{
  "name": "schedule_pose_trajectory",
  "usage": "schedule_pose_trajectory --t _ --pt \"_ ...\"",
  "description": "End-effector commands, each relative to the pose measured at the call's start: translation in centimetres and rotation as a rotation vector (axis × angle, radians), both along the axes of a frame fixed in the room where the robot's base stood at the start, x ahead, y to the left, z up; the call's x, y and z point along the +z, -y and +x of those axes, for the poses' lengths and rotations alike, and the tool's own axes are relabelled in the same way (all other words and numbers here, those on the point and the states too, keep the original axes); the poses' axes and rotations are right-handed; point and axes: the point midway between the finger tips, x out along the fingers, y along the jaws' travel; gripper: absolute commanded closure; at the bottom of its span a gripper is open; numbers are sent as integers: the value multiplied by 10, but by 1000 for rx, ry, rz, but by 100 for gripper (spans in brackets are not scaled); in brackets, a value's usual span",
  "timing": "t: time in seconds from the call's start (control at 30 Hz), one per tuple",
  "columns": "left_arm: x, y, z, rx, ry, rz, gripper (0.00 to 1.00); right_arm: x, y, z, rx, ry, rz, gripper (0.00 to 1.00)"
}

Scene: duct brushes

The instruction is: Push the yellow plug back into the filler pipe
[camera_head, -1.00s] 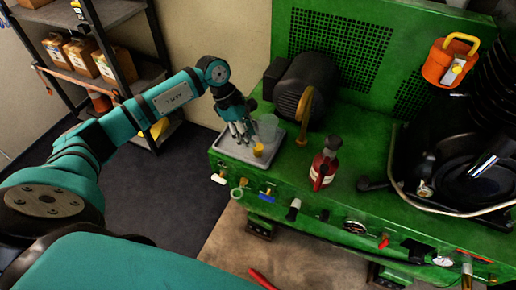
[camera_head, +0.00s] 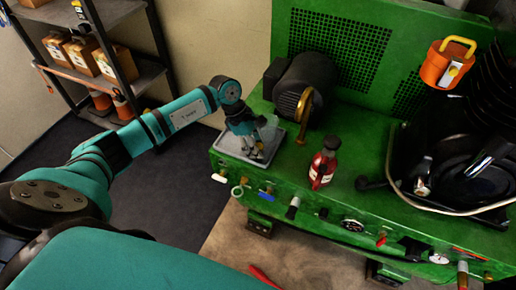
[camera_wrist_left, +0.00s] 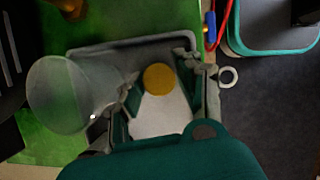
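The yellow plug shows in the left wrist view as a round yellow disc (camera_wrist_left: 158,78) over the pale tray floor. My left gripper (camera_wrist_left: 160,86) has its fingers apart, one on each side of the plug, with a visible gap to the left finger. In the head view my left gripper (camera_head: 250,150) points down into the grey tray (camera_head: 226,148) and hides the plug. I cannot tell whether a finger touches it. A curved brass pipe (camera_head: 305,108) stands beside the dark motor; I cannot tell whether it is the filler pipe. My right gripper is out of view.
A clear cup (camera_head: 268,129) stands close beside my left gripper; it also shows in the left wrist view (camera_wrist_left: 62,95). A red bottle (camera_head: 322,165) stands on the green bench (camera_head: 350,130). The dark motor (camera_head: 295,85) is behind the tray. Knobs and valves line the bench front.

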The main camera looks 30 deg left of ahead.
Motion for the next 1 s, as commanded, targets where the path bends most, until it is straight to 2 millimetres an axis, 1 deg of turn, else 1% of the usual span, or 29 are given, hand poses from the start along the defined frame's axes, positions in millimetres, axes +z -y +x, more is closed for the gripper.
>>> schedule_pose_trajectory --t 0.03,0.23,0.27,0.33,0.37,0.67,0.77,0.87,0.93,0.97,1.0 --pt "0 0 0 0 0 0 66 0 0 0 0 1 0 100" --pt "1 0 0 0 0 0 92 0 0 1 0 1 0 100" --pt "1 0 0 0 0 0 95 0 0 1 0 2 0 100" --pt "1 0 0 0 1 0 96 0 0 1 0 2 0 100" --pt "1 0 0 0 1 0 100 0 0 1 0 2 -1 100" --pt "4 0 1 0 2 0 100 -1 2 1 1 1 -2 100" --pt "10 -1 1 0 5 0 100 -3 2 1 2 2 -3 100" --pt "22 -1 1 -1 6 1 100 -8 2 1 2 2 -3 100" --pt "34 -1 1 0 7 1 100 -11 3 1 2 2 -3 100" --pt "36 -1 -3 -1 2 2 100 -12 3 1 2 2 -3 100" --pt "34 -1 -13 -2 -1 4 100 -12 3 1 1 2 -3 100"
